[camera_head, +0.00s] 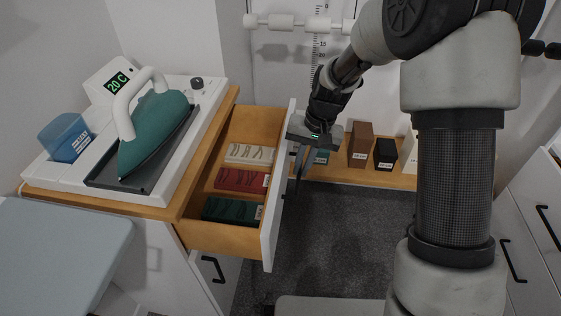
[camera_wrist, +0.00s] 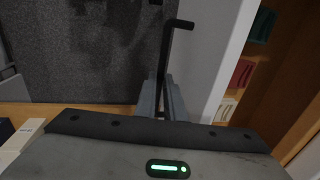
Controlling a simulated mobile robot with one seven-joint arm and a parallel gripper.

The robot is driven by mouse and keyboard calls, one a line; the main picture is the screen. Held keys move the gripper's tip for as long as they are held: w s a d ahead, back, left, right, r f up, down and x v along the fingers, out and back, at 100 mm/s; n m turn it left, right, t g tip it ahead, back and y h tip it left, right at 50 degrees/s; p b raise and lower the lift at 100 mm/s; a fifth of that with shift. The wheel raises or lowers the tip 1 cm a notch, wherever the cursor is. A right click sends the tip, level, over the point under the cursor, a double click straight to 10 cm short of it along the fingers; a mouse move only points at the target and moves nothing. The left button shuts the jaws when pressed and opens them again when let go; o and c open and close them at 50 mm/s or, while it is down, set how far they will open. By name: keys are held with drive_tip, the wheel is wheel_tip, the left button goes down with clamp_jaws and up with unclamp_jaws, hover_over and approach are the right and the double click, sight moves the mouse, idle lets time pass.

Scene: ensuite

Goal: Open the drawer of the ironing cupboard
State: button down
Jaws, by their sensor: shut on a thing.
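The ironing cupboard (camera_head: 160,207) stands at left with a wooden top. Its drawer (camera_head: 268,127) is pulled well out, with a white front (camera_head: 272,222) and a wooden inside. Folded cream (camera_head: 250,154), red (camera_head: 242,180) and green (camera_head: 232,210) cloths lie in it. My gripper (camera_head: 297,168) is at the outer face of the drawer front. In the wrist view my gripper (camera_wrist: 170,98) is shut on the black drawer handle (camera_wrist: 167,45), whose free end shows beyond the fingers. The gripped part is partly hidden by the fingers.
A teal iron (camera_head: 153,130) stands on a white ironing station beside a blue water tank (camera_head: 65,137). A low wooden shelf (camera_head: 345,174) with small labelled boxes is behind my gripper. An ironing board (camera_head: 60,255) is at lower left. Dark floor (camera_head: 335,235) is clear in front.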

drive_tip(key=shift+s+d, duration=0.1)
drive_tip(key=shift+d, duration=1.2)
drive_tip(key=c, duration=1.8)
unclamp_jaws()
drive_tip(key=shift+c, duration=0.2)
drive_tip(key=d+r+p, duration=0.3)
drive_tip(key=r+p, duration=0.1)
drive_tip(key=r, duration=1.3)
drive_tip(key=shift+s+d, duration=0.15)
drive_tip(key=shift+d, duration=0.05)
